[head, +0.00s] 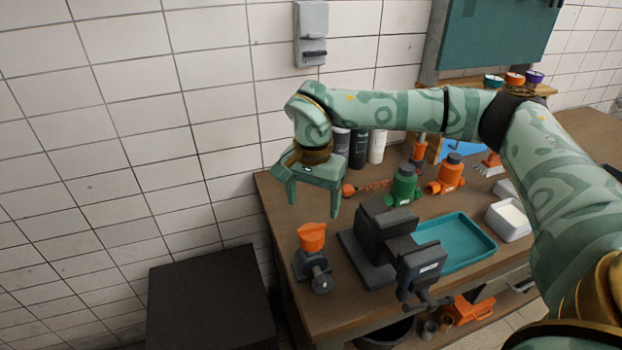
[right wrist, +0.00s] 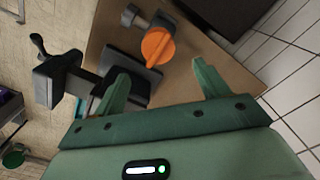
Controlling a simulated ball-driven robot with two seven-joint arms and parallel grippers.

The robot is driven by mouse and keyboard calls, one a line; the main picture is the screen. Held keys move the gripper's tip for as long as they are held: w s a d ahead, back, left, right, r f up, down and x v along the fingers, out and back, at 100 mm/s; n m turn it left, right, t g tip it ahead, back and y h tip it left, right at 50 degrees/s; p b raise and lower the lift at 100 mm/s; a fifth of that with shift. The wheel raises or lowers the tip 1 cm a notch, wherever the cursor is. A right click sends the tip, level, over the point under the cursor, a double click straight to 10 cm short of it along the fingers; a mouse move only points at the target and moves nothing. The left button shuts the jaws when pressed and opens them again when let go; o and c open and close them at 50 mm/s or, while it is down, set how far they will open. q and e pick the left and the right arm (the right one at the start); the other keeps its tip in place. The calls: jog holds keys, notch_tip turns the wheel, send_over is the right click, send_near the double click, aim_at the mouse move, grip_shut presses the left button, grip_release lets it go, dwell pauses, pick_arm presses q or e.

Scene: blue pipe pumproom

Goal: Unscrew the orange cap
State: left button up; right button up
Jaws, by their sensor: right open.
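The orange cap (head: 312,236) sits on top of a dark grey valve body (head: 313,267) near the left front corner of the workbench. It also shows in the right wrist view as an orange disc with a raised ridge (right wrist: 157,47), beyond and between the fingertips. My right gripper (head: 312,199) is open and empty, pointing down above and behind the cap, apart from it. Its two fingers show spread in the right wrist view (right wrist: 163,75). My left gripper is not in view.
A dark vise (head: 385,235) stands just right of the cap. A teal tray (head: 468,243), green (head: 402,186) and orange (head: 448,175) fittings and a white container (head: 508,220) lie farther right. A black box (head: 210,305) stands left of the workbench (head: 350,312).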

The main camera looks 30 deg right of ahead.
aim_at(313, 230)
notch_tip(313, 230, down, 8)
jog(key=shift+f+b, duration=0.1)
jog(key=shift+b, duration=0.55)
jog(key=shift+f, duration=0.25)
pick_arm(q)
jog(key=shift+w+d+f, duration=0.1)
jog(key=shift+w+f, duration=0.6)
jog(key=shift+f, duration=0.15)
pick_arm(e)
jog(key=shift+f, duration=0.1)
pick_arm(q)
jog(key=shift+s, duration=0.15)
pick_arm(e)
jog(key=shift+c, duration=0.3)
